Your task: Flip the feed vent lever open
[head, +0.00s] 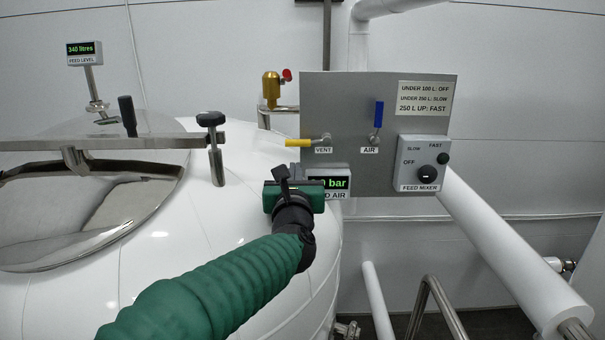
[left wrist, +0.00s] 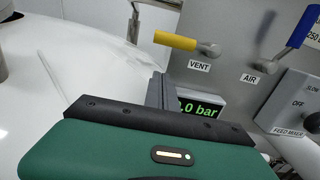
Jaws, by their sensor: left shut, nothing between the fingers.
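The vent lever has a yellow handle (head: 299,143) and sits at the lower left of the grey panel (head: 340,95), above the VENT label. The handle lies roughly level and points left from its pivot. It also shows in the left wrist view as a yellow handle (left wrist: 176,41). My left gripper (head: 283,172) is shut and empty, below and slightly left of the lever and apart from it. In the left wrist view its fingers (left wrist: 160,88) point up toward the panel. My right gripper is not in view.
The blue air lever (head: 379,113) stands upright to the right. The feed mixer box (head: 422,163) is at the panel's lower right. A pressure display (head: 341,183) sits behind my gripper, partly hidden. A brass valve (head: 271,88) stands left of the panel. The white tank (head: 110,290) fills the left.

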